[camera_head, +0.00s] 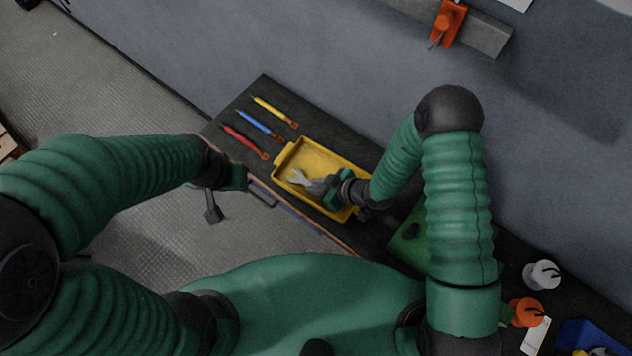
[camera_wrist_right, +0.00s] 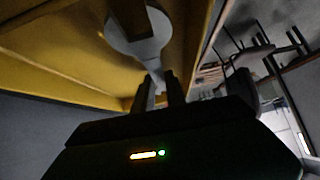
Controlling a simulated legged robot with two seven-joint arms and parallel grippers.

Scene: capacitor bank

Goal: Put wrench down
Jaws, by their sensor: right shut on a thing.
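A grey wrench (camera_head: 298,178) has its open-ended head over the yellow tray (camera_head: 325,159) on the dark workbench. My right gripper (camera_head: 322,188) is shut on the wrench's handle, at the tray's near side. In the right wrist view, the wrench (camera_wrist_right: 140,45) extends from between the fingers of my right gripper (camera_wrist_right: 160,90), with the yellow tray wall (camera_wrist_right: 50,50) beside it. I cannot tell whether the wrench touches the tray floor. My left gripper (camera_head: 213,208) hangs in front of the bench edge, away from the tray; its finger opening is unclear.
Yellow (camera_head: 274,111), blue (camera_head: 260,126) and red (camera_head: 245,142) tools lie on the bench left of the tray. A green mat (camera_head: 408,243) lies to its right, partly behind my arm. An orange clamp (camera_head: 446,22) is on the wall rail.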

